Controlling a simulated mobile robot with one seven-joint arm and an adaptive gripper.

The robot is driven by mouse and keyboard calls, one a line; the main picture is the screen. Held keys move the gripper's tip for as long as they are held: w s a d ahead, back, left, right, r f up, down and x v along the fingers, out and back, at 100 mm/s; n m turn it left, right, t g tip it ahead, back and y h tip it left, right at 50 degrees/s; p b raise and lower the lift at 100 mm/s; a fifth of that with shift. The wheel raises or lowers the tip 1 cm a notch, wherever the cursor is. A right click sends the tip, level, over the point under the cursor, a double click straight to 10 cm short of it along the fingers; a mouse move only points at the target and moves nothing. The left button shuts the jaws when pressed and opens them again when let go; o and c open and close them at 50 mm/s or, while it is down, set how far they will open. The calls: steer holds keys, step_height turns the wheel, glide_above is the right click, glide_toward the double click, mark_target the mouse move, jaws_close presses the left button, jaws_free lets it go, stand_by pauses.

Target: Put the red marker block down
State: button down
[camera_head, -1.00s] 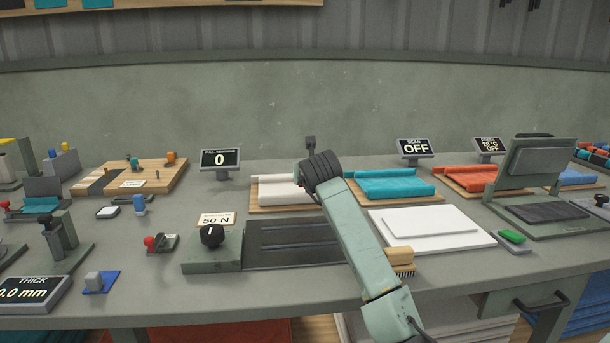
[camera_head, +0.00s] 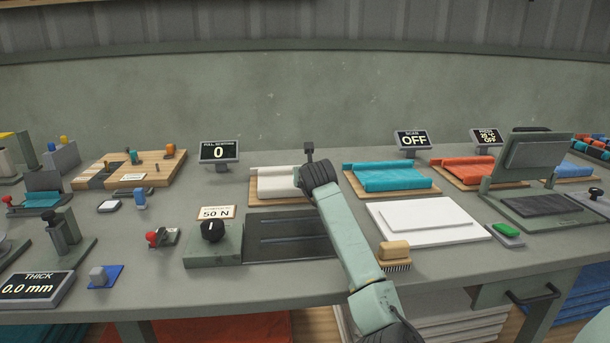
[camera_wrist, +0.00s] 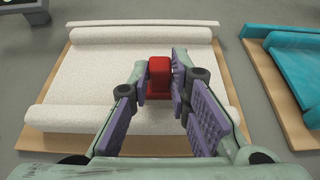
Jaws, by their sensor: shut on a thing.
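The red marker block (camera_wrist: 159,76) is between the fingertips of my gripper (camera_wrist: 160,82) in the wrist view. My gripper is shut on it. The block is over the white fabric roll (camera_wrist: 92,84), which lies on a wooden board (camera_wrist: 40,142). I cannot tell whether the block touches the fabric. In the head view the white fabric (camera_head: 278,182) is at the middle back of the bench, partly behind my arm. The gripper's fingers and the block are hidden there by my wrist.
A teal fabric roll (camera_head: 390,177) on its own board lies just right of the white one. A display reading 0 (camera_head: 219,152) stands to the left. A grey fixture with a black knob (camera_head: 213,231) is in front. A wooden brush (camera_head: 394,250) stands right of my arm.

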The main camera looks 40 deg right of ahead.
steer(key=c, duration=1.5)
jaws_free()
steer(key=shift+f, duration=0.1)
steer(key=shift+r+p, duration=0.3)
steer(key=shift+p, duration=0.05)
steer(key=b+v, duration=0.3)
steer(key=v, duration=0.9)
steer(key=shift+b, duration=0.3)
